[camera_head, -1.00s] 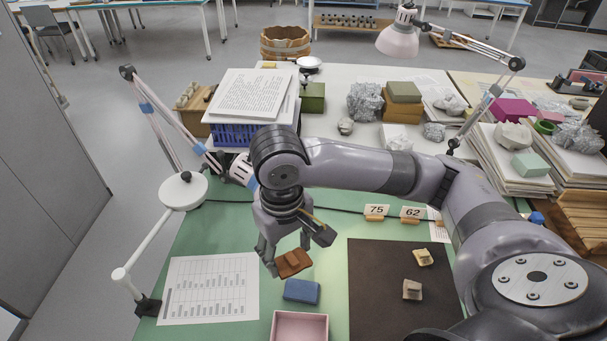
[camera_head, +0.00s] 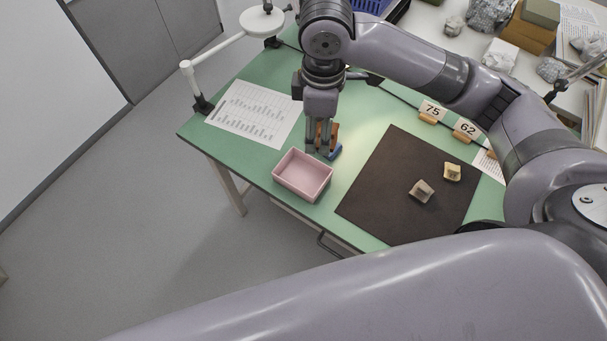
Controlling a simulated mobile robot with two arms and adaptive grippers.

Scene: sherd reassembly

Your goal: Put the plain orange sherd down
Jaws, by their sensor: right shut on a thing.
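My right gripper (camera_head: 318,148) points down over the green table, beside the pink tray. It is shut on the orange-brown sherd (camera_head: 334,133), which shows between and beside its fingers and is partly hidden by them. A blue block (camera_head: 334,153) lies right by the fingertips, partly covered by the gripper. I cannot tell whether the sherd touches it. My left gripper is not in view.
The pink tray (camera_head: 302,175) is empty, near the table's front edge. A dark mat (camera_head: 385,195) to the right bears a grey-brown sherd (camera_head: 421,191) and a yellow sherd (camera_head: 452,172). A printed sheet (camera_head: 254,114) lies left. Number cards (camera_head: 432,110) stand behind the mat.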

